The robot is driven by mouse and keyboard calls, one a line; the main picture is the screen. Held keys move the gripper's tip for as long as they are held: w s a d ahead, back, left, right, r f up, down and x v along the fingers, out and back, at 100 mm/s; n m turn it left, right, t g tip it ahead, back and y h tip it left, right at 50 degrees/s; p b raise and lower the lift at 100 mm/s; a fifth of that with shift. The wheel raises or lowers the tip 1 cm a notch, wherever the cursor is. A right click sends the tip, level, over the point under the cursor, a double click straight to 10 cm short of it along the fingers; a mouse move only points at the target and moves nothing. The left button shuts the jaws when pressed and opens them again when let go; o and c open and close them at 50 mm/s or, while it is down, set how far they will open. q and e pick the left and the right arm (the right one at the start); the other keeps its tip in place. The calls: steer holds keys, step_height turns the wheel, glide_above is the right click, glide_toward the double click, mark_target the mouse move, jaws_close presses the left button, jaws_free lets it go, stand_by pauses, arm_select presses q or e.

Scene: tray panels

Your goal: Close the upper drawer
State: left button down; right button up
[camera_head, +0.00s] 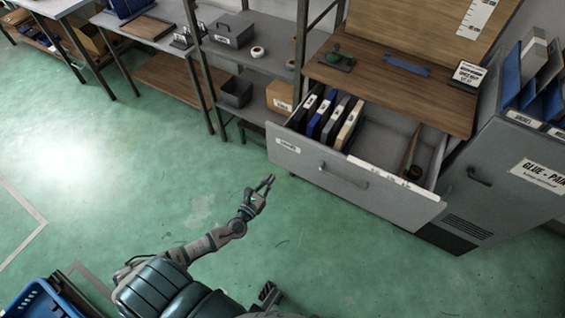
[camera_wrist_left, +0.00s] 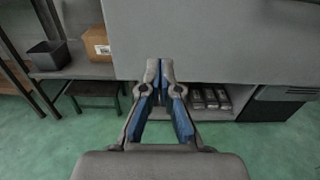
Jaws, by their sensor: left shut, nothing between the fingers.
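The upper drawer (camera_head: 315,165) is a grey metal drawer pulled far out of the cabinet, with a bar handle and a small label on its front. Binders (camera_head: 330,115) stand in its left part. Its grey front (camera_wrist_left: 230,40) fills the upper part of the left wrist view. My left gripper (camera_head: 268,181) is in front of and below the drawer's left front, apart from the handle. In the left wrist view its fingertips (camera_wrist_left: 160,66) are together with nothing between them, overlapping the drawer front; I cannot tell whether they touch it. My right gripper cannot be made out.
A wooden worktop (camera_head: 400,85) lies above the drawer. A grey cabinet (camera_head: 510,160) stands to the right. Shelves with a cardboard box (camera_head: 280,96) and a dark bin (camera_head: 236,92) stand left. A blue crate (camera_head: 45,300) is at lower left. Green floor is open.

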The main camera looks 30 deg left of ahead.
mark_target(287, 157)
arm_select(q)
steer(key=w, duration=0.8)
steer(key=shift+d, duration=0.15)
steer(key=shift+w, duration=0.7)
arm_select(e)
steer(key=shift+w+a+t, duration=0.15)
steer(key=shift+w+t, duration=0.15)
steer(key=shift+w, duration=0.3)
arm_select(q)
steer(key=shift+w, duration=0.1)
arm_select(e)
steer(key=shift+w, duration=0.15)
